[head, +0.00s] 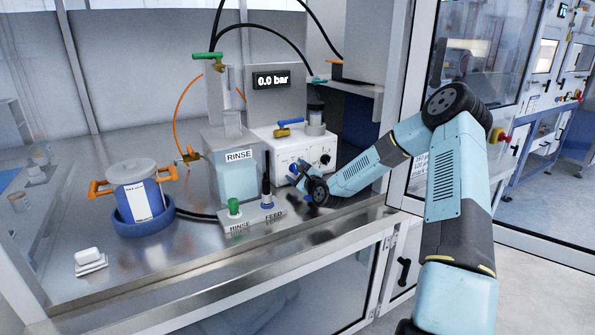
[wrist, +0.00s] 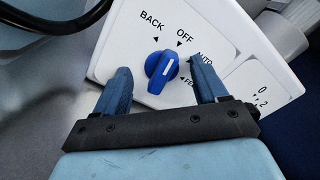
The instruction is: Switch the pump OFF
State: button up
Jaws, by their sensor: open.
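The pump is a white box (head: 295,150) with a sloped front panel, behind the bench's front edge in the head view. Its blue selector knob (wrist: 162,72) has a white pointer line and shows in the wrist view, with BACK, OFF, AUTO and a partly hidden FEED printed around it. The pointer slants up and slightly right; I cannot tell exactly which mark it meets. My gripper (wrist: 160,64) is open, one finger on each side of the knob with gaps visible. In the head view my gripper (head: 298,173) is at the panel and hides the knob.
A display reading 0.0 bar (head: 271,79) stands above the pump. A blue-and-white canister (head: 140,195) stands further left. A frame post is right of the pump.

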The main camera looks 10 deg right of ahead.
jog(key=shift+v, duration=3)
jog(key=shift+a, duration=0.1)
